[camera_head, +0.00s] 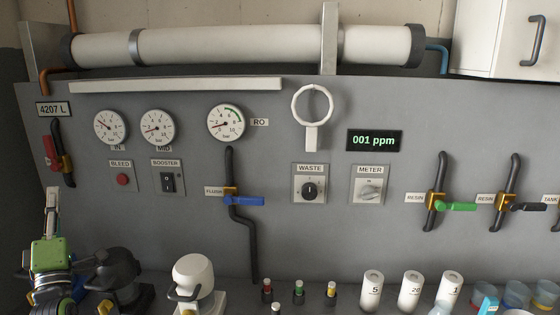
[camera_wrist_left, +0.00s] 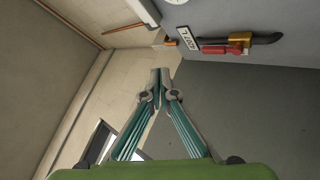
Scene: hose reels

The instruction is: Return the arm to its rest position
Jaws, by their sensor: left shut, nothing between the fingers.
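My left gripper (camera_head: 53,193) is at the lower left of the head view, pointing up, with its green body (camera_head: 50,253) below the fingers. In the left wrist view its two fingertips (camera_wrist_left: 162,76) meet and nothing is between them. It is clear of the panel fittings, below the red-handled valve (camera_head: 53,152) at the panel's left end. That valve shows at the top right of the left wrist view (camera_wrist_left: 228,49). My right gripper is in neither view.
The grey panel (camera_head: 300,235) carries gauges, switches and a blue-handled valve (camera_head: 245,200). A green-handled valve (camera_head: 455,207) is at the right. A white pump-like unit (camera_head: 193,268), small bottles (camera_head: 299,288) and white cylinders (camera_head: 411,290) stand along the bottom.

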